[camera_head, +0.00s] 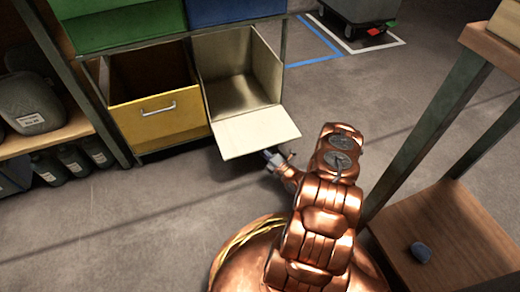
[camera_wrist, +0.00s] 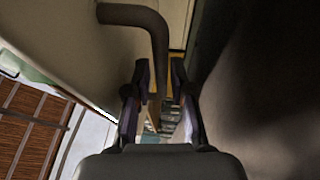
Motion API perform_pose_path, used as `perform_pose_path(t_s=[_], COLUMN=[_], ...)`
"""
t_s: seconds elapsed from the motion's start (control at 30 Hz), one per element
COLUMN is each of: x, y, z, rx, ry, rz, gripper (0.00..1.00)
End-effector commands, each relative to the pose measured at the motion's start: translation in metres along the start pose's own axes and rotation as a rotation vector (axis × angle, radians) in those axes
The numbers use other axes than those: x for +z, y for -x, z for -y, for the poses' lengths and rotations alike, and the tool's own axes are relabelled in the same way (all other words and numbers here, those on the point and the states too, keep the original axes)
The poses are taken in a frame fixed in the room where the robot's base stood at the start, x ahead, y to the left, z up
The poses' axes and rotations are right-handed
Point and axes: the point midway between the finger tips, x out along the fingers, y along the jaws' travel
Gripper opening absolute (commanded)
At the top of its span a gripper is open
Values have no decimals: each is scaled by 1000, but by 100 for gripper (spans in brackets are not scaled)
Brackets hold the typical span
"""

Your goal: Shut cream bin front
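The cream bin (camera_head: 240,88) stands in the rack with its front panel (camera_head: 258,132) folded down and out, so its inside shows. My gripper (camera_head: 275,157) is at the panel's outer edge, near its right corner. In the wrist view, a dark bent handle (camera_wrist: 156,40) stands out from the pale panel (camera_wrist: 75,45) and runs down between the two fingers of my gripper (camera_wrist: 160,70). The fingers look apart, with a gap beside the handle. The head view does not show the handle.
A yellow bin (camera_head: 160,118) with a metal handle is left of the cream one; green (camera_head: 120,28) and blue (camera_head: 235,10) bins are above. Floor (camera_head: 140,215) is clear at lower left.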

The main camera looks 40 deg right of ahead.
Motion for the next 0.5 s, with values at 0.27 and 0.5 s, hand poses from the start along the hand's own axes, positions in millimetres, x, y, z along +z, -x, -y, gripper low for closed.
perform_pose_path(t_s=[0.27, 0.5], x=[-1, -1], y=[-7, -6], z=[0, 0], rx=[-1, -1], ry=[-1, -1], rz=[-1, -1], gripper=[23, 10])
